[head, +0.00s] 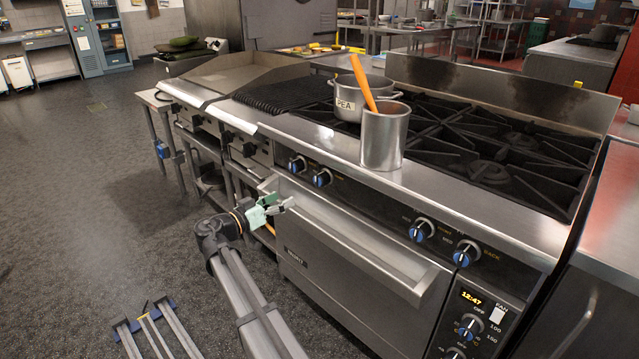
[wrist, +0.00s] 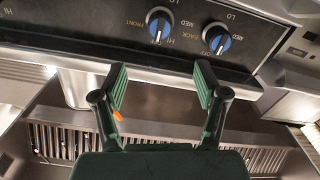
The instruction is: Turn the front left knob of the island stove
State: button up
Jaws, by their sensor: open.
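The front left knob of the stove (head: 297,164) is black with a blue face, the leftmost on the front control panel. In the wrist view, a knob marked FRONT (wrist: 160,25) appears near the top edge. A second knob marked BACK (wrist: 217,38) is to its right; in the head view it is the second from the left (head: 322,178). My gripper (head: 275,204) is in front of the stove, below and left of these knobs. In the wrist view my gripper (wrist: 161,84) is open with nothing between its fingers; its tips are below the knobs and apart from them.
An oven door with a protruding handle (head: 345,240) lies under the panel. A metal canister (head: 384,140) with an orange utensil and a pot marked PEA (head: 348,103) stand on the stovetop. Two more knobs (head: 421,230) are to the right.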

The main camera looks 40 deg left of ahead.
aim_at(316, 183)
jog(key=w, duration=0.5)
jog(key=w+d, duration=0.1)
jog(key=w, duration=0.9)
jog(key=shift+w+d+b, duration=0.35)
jog(key=shift+w, duration=0.05)
jog(key=c, duration=1.2)
